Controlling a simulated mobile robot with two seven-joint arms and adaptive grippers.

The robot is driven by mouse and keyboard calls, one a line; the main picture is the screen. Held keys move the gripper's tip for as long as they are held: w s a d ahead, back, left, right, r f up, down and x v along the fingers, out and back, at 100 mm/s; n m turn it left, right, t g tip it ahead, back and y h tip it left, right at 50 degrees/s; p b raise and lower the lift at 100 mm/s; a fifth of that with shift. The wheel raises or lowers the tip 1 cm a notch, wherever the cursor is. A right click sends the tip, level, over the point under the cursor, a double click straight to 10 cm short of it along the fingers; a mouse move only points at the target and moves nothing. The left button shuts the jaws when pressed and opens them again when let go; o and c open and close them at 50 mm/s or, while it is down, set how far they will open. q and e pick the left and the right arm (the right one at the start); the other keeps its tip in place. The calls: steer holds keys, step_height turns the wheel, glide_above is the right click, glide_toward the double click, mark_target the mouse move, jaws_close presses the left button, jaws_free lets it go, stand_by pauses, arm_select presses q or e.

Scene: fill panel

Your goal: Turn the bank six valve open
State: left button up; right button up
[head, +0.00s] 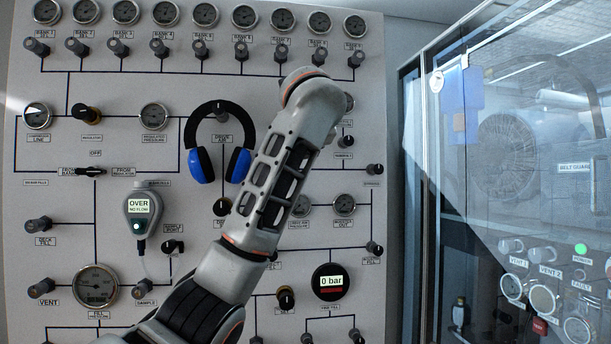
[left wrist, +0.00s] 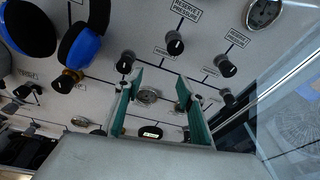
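The bank six valve (head: 241,53) is a small dark knob in the top row of the grey panel, sixth from the left, under its gauge (head: 245,16). Its label is small, and I cannot tell how far the knob is turned. My left arm rises across the panel in the head view, its top bend below and right of this valve, not covering it. My left gripper shows in the left wrist view (left wrist: 160,78), with two teal fingers apart and nothing between them. The head view does not show the fingers. The bank six valve is not recognisable in the wrist view. My right gripper is not in view.
Blue ear defenders (head: 219,140) hang on the panel left of my arm. Similar bank knobs flank the valve closely. A grey handheld meter (head: 139,208) hangs at lower left. A glass-fronted enclosure (head: 510,150) stands right of the panel.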

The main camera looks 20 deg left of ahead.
arm_select(q)
steer(key=shift+n, duration=0.4)
steer(key=shift+w+d+f, duration=0.1)
steer(key=shift+w+f, duration=0.15)
steer(key=shift+f, duration=0.65)
steer(key=shift+w+d+f, duration=0.1)
steer(key=shift+w+f, duration=0.15)
steer(key=shift+f, duration=0.65)
steer(key=shift+w+d+f, duration=0.1)
steer(key=shift+w+f, duration=0.15)
steer(key=shift+f, duration=0.65)
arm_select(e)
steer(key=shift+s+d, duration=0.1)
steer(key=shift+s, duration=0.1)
arm_select(q)
steer(key=shift+r, duration=0.1)
